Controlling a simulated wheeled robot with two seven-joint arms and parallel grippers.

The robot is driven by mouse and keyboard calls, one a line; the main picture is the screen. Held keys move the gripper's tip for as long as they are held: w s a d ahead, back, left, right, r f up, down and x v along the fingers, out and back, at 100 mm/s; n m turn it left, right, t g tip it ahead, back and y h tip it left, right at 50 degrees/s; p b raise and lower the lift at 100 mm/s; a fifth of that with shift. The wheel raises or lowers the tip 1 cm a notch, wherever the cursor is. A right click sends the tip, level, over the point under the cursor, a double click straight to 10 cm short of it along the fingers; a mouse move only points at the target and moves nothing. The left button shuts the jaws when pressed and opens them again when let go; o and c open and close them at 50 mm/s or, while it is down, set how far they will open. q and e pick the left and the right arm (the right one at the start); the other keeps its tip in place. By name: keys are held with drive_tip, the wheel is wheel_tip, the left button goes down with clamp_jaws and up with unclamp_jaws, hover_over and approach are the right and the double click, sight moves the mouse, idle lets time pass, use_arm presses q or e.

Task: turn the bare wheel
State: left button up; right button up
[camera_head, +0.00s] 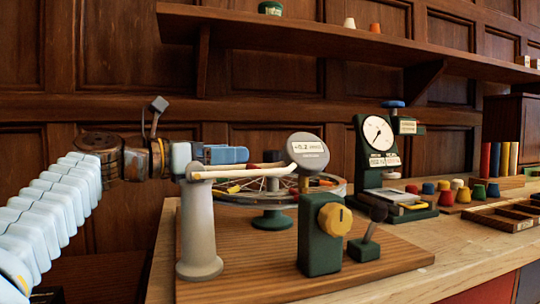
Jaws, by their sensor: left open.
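The bare wheel (330,188) is a spoked wheel with a thin rim and no tyre, lying flat on a dark green stand (272,219) on the wooden board. A grey post with a pale bar, the dial head and the green knob box hide much of its near side. My left gripper (226,155), with blue fingers, comes in from the left and is open at the wheel's far left, behind the grey post. I cannot tell whether its fingers touch the rim. My right gripper is not in view.
A grey post (198,230) with a pale bar stands before the wheel. A round display head (308,151) rises above a green box with a yellow knob (335,219). A green dial gauge (378,135), several coloured pegs and a wooden tray (497,217) are on the right. A shelf (330,35) runs above.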

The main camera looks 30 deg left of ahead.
sight(264, 151)
use_arm(q)
drive_tip(key=p+x, duration=0.1)
drive_tip(key=x, duration=1)
drive_tip(key=shift+w+d, duration=0.2)
clamp_jaws()
